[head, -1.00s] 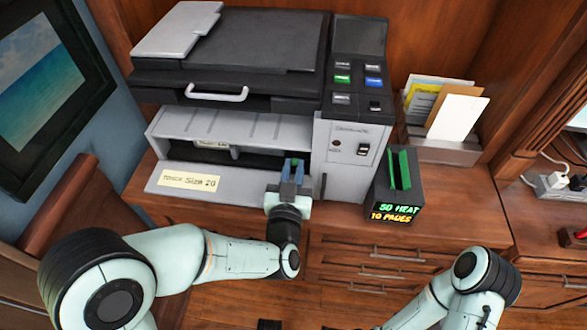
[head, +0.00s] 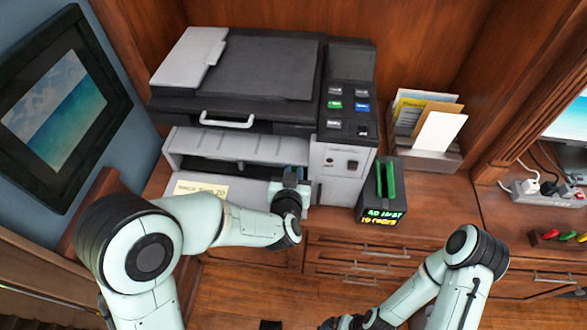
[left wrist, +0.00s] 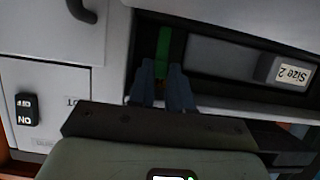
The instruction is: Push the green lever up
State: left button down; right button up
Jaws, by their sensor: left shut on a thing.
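The green lever (left wrist: 164,48) shows in the left wrist view, inside the printer's front opening at its right end. My left gripper (left wrist: 163,82) has its two blue-grey fingers closed around the lever's near end. In the head view my left gripper (head: 294,176) is at the right end of the open tray, and the lever is hidden behind it. The printer (head: 262,70) stands on the desk with its lower front open. My right gripper (head: 345,322) is only partly in view at the bottom edge, and its fingers cannot be made out.
A black box with a green slab (head: 386,180) and a lit display stands right of the printer. A paper holder (head: 436,158) is behind it. A power strip (head: 548,192) and coloured items (head: 566,236) are at the right.

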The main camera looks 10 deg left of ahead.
jog(key=shift+f, duration=0.1)
pick_arm(q)
jog(key=c, duration=1)
grip_release()
jog(key=shift+w, duration=0.1)
jog(key=shift+c, duration=0.2)
jog(key=v, duration=0.8)
jog(key=shift+r, duration=0.1)
jog(key=b+v, duration=0.3)
jog(key=v, duration=0.2)
jog(key=shift+b, duration=0.35)
pick_arm(e)
jog(key=f, duration=0.1)
jog(key=s+f, duration=0.1)
jog(key=f, duration=0.1)
jog(key=shift+s+f, duration=0.1)
jog(key=shift+f, duration=0.2)
